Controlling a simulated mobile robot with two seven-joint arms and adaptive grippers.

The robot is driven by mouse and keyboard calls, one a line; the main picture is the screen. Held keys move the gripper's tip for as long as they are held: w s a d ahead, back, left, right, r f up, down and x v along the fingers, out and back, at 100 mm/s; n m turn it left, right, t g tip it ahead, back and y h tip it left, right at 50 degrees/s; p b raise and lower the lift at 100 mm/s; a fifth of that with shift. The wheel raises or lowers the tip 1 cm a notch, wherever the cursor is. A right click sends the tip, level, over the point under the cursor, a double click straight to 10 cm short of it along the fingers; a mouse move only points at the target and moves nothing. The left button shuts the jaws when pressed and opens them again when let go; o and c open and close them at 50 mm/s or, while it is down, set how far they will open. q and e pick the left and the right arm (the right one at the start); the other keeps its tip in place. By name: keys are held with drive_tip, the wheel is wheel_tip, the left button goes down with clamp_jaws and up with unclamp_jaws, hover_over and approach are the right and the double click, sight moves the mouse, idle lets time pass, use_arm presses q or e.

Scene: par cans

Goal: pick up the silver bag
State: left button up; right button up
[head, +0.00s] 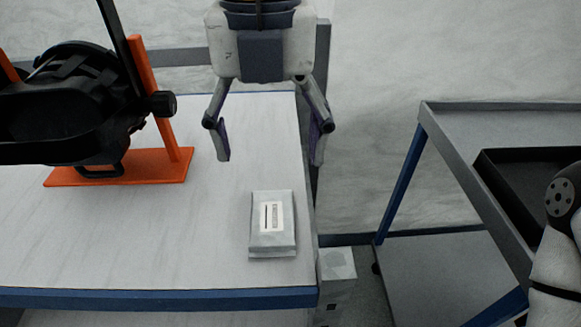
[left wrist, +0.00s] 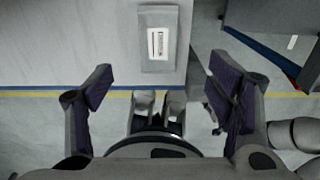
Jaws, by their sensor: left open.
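The silver bag (head: 272,238) lies flat on the white table near its right edge, with a white label on top. It also shows in the left wrist view (left wrist: 158,62), between and beyond the fingers. My left gripper (head: 270,155) hangs above the table, beyond the bag in the head view. Its two fingers are spread wide with nothing between them, also in the left wrist view (left wrist: 163,95). The bag and the fingers are apart. My right arm shows at the right edge of the head view, but its gripper is out of the picture.
The white table (head: 130,240) has a blue front edge. A black par can (head: 70,110) on an orange stand (head: 120,168) takes up its left back part. A grey cart (head: 480,120) with a black tray (head: 510,165) stands at the right. The table around the bag is clear.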

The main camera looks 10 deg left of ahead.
use_arm(q)
drive_tip(key=b, duration=0.1)
hover_over(272, 216)
drive_tip(key=f, duration=0.4)
drive_tip(key=shift+s+f, duration=0.35)
drive_tip(key=f, duration=0.2)
drive_tip(key=f+b, duration=0.1)
drive_tip(key=f, duration=0.1)
drive_tip(key=f+b, duration=0.1)
drive_tip(key=f, duration=0.2)
drive_tip(key=shift+w, duration=0.3)
use_arm(e)
drive_tip(key=shift+g, duration=0.6)
drive_tip(key=s+f, duration=0.1)
drive_tip(key=s, duration=0.1)
drive_tip(key=s+f, duration=0.2)
drive_tip(key=shift+s+f, duration=0.2)
use_arm(q)
drive_tip(key=c, duration=1.3)
